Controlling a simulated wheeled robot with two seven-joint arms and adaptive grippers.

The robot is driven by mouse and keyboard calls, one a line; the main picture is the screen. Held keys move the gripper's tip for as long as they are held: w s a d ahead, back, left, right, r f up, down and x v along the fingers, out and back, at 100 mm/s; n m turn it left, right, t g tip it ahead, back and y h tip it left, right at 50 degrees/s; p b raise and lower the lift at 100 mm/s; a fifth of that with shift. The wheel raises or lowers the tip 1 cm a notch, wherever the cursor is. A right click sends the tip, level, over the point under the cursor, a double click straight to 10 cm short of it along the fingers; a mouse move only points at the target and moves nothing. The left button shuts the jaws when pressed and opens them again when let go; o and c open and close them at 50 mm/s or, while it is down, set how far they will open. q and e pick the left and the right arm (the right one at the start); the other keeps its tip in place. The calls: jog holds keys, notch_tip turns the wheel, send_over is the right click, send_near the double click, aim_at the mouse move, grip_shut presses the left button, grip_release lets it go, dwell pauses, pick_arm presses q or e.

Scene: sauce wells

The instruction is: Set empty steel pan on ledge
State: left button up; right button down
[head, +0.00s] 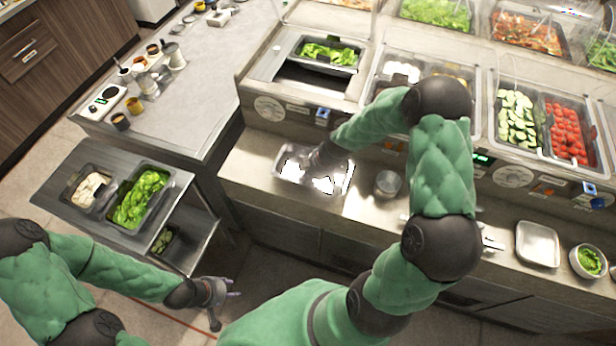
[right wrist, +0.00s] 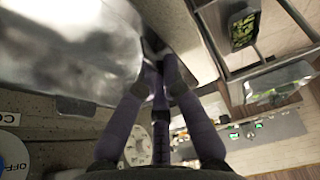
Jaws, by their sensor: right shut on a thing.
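The empty steel pan (head: 283,168) is bright and shiny, over the left part of the steel ledge (head: 240,160) in front of the food wells. My right gripper (head: 318,160) is shut on the pan's far side; my forearm partly covers the grip. In the right wrist view the pan (right wrist: 70,50) fills the upper left, beside the closed fingers (right wrist: 160,75). I cannot tell whether the pan's base touches the ledge. My left gripper (head: 222,292) is open and empty, low over the floor near the cart.
A steel cup (head: 388,183) stands on the ledge right of the pan. A cart (head: 70,222) holding food pans stands left. A well behind has a dark gap beside a lettuce pan (head: 328,53).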

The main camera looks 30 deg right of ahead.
jog(key=shift+f+b, duration=0.65)
jog(key=shift+b, duration=0.15)
dwell(0.9)
jog(key=c, duration=1.3)
grip_release()
jog(key=v, duration=1.2)
